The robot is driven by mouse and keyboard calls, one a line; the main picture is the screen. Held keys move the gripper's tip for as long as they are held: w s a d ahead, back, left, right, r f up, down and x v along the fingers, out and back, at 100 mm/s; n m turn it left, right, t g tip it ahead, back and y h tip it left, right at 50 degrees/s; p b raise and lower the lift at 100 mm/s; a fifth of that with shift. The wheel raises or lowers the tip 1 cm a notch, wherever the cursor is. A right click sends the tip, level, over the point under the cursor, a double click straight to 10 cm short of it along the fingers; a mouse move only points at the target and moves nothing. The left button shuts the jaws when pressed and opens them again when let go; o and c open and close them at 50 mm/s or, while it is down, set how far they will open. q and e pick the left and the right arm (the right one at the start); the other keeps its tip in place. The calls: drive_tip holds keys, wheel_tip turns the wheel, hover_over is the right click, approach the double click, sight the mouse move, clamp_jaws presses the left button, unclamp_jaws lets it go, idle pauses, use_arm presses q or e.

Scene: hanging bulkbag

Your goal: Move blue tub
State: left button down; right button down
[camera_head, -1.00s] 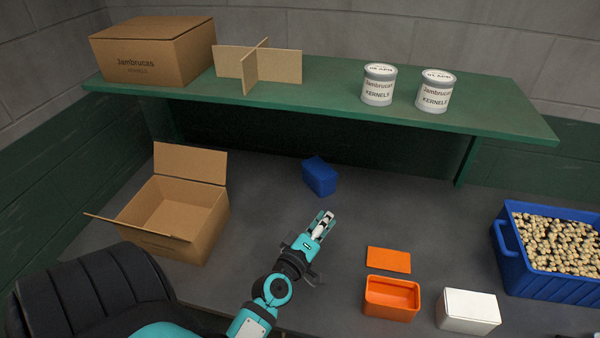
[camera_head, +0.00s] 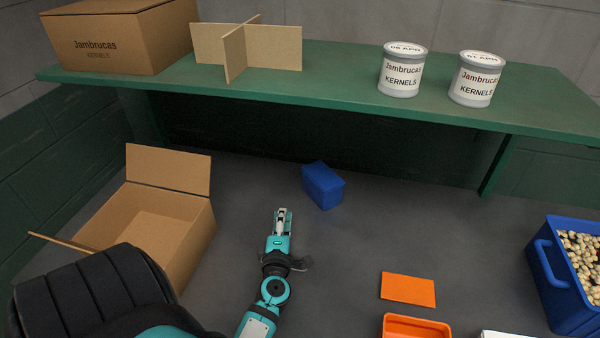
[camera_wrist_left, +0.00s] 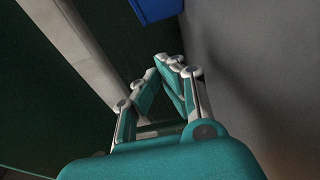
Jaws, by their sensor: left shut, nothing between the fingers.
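The small blue tub (camera_head: 323,186) sits on the grey surface in front of the green shelf's dark underside, turned at an angle. Its lower part also shows at the top edge of the left wrist view (camera_wrist_left: 156,8). My left gripper (camera_head: 282,213) is shut and empty, in front of the blue tub and to its left, apart from it. In the left wrist view the fingertips (camera_wrist_left: 168,62) are close together with nothing between them. My right gripper is not in view.
A green shelf (camera_head: 330,100) overhangs the back, with a closed carton, a cardboard divider and two cans on it. An open cardboard box (camera_head: 150,220) stands left. Orange pieces (camera_head: 407,290) and a larger blue crate of kernels (camera_head: 555,275) are at right.

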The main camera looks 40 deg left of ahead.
sight(322, 186)
use_arm(q)
drive_tip(key=shift+w+a+f, duration=0.2)
drive_tip(key=shift+w+f, duration=0.05)
drive_tip(key=shift+f, duration=0.2)
drive_tip(key=shift+w+a, duration=0.3)
drive_tip(key=shift+w, duration=0.05)
drive_tip(key=x, duration=0.9)
drive_tip(key=shift+w+a+r+b, duration=0.1)
drive_tip(key=shift+w+b, duration=0.05)
drive_tip(key=shift+b, duration=0.15)
drive_tip(key=shift+w+d+b, duration=0.3)
drive_tip(key=shift+w+d, duration=0.55)
drive_tip(key=shift+w, duration=0.1)
drive_tip(key=shift+w+d, duration=0.45)
drive_tip(key=shift+d, duration=0.05)
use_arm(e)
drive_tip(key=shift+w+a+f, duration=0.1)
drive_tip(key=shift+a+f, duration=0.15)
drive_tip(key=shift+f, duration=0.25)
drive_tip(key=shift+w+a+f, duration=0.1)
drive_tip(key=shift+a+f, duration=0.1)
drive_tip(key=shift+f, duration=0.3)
